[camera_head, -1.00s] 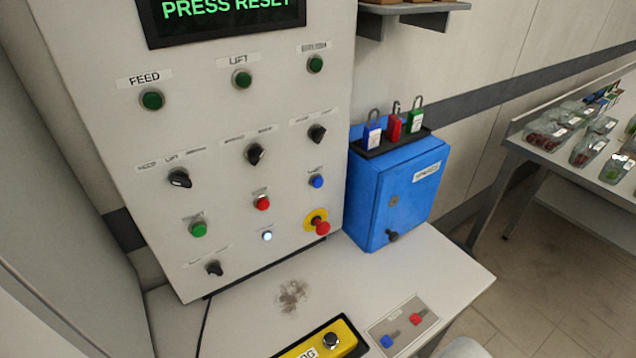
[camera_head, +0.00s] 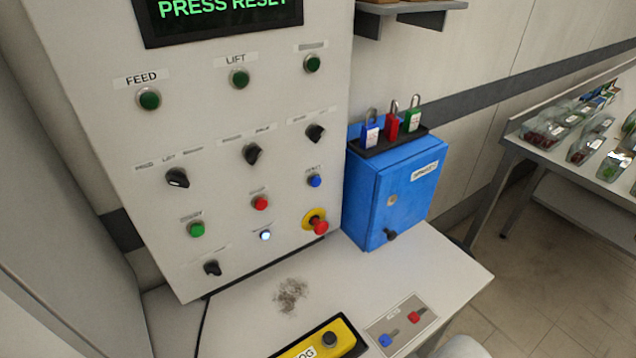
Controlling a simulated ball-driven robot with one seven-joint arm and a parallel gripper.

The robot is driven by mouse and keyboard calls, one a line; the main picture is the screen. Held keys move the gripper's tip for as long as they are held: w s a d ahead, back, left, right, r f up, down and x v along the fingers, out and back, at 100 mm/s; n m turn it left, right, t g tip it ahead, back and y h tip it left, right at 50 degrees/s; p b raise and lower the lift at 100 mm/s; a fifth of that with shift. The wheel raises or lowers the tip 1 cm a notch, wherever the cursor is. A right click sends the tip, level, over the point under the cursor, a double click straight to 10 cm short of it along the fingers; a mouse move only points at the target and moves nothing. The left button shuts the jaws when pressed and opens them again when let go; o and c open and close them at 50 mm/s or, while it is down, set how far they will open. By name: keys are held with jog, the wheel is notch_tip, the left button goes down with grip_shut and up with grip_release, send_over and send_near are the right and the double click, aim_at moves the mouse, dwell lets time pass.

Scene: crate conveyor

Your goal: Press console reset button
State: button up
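The console (camera_head: 110,118) is a light upright panel whose dark display (camera_head: 222,12) reads "PRESS RESET" in green letters. A small blue button (camera_head: 314,181) sits on its right side, under a label that looks like "RESET" but is blurred. A red button (camera_head: 260,203) is to its lower left, and a red mushroom button on a yellow ring (camera_head: 318,222) is just below it. A small white lit button (camera_head: 265,235) is lower on the panel. My gripper is not in view. Nothing covers the blue button.
A blue wall box (camera_head: 408,200) with padlocks on top stands right of the console. A table with clear containers is at far right.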

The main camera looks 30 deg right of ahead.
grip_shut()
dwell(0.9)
